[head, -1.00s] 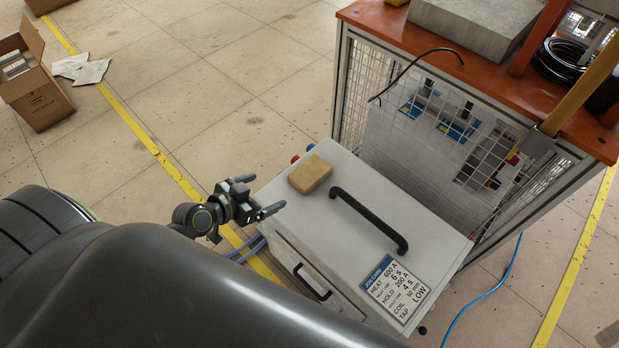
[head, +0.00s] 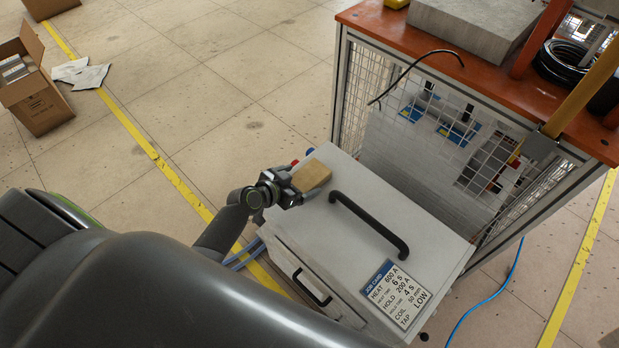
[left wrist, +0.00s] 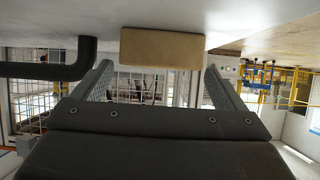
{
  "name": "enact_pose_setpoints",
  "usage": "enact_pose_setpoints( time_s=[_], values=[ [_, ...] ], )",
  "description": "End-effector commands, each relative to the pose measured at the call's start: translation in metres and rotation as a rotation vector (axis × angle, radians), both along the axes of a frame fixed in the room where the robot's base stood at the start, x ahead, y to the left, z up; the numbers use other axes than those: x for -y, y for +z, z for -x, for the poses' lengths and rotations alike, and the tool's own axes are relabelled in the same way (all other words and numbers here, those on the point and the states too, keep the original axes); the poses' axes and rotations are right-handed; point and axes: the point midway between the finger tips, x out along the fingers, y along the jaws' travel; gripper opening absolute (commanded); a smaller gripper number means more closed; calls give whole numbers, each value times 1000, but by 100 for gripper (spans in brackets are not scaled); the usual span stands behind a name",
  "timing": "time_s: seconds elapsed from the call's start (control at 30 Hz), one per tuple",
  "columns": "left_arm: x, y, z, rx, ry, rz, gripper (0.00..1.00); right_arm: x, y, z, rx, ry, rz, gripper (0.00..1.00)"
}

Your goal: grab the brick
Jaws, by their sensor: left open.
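The tan brick (head: 311,174) lies on top of the light grey cabinet (head: 365,205), near its far left corner. My left gripper (head: 303,184) reaches in from the left, low over the cabinet top, right at the brick. In the left wrist view the brick (left wrist: 160,48) shows at the top middle, between the lines of the two open fingers of my left gripper (left wrist: 160,70), with a visible gap on each side. I cannot tell how far the fingertips reach along the brick. My right gripper is not in view.
A black bar handle (head: 368,222) stands up from the cabinet top, right of the brick; it also shows in the left wrist view (left wrist: 50,70). A job card (head: 394,293) lies near the front. A caged orange-topped bench (head: 470,70) stands behind. A cardboard box (head: 38,95) sits far left.

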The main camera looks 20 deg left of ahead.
Motion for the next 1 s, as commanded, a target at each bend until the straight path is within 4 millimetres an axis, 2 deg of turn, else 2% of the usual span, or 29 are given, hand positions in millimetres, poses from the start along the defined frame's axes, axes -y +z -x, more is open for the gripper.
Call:
enact_pose_setpoints(
  time_s=[0.2,0.53,0.93,1.0],
  values=[
    [9,-13,-23,-1,1,2,93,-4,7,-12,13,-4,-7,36],
    [10,-15,-27,1,1,1,93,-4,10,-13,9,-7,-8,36],
    [10,-15,-27,0,1,0,40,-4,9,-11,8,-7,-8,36],
    [10,-15,-28,2,2,1,38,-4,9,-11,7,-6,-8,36]
  ],
)
